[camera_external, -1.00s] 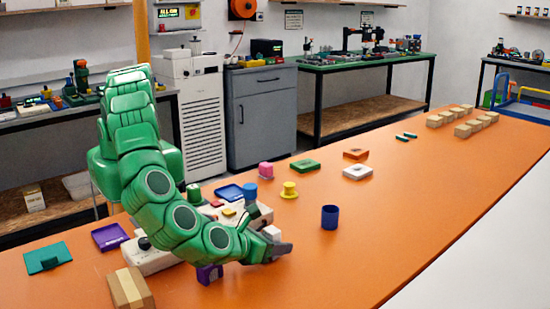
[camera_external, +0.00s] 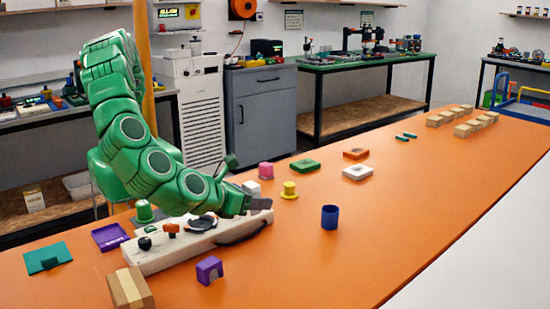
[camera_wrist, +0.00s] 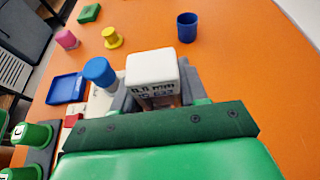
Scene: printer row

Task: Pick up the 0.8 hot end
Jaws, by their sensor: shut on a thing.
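The 0.8 hot end is a white block (camera_wrist: 152,72) with dark lettering that reads about "0.8 mm" in the wrist view; a second line is too blurred to read. My gripper (camera_wrist: 153,95) is shut on it, with grey fingers at both sides of the block. In the external view my gripper (camera_external: 262,203) is over the far right end of the pale console, and a small white block (camera_external: 251,187) shows at it. The block's lower part is hidden by my gripper.
The pale console (camera_external: 165,255) with knobs and a dark handle lies below my arm. A blue cylinder (camera_wrist: 100,72) and blue tray (camera_wrist: 67,88) are near the block. The right of the orange table is mostly clear.

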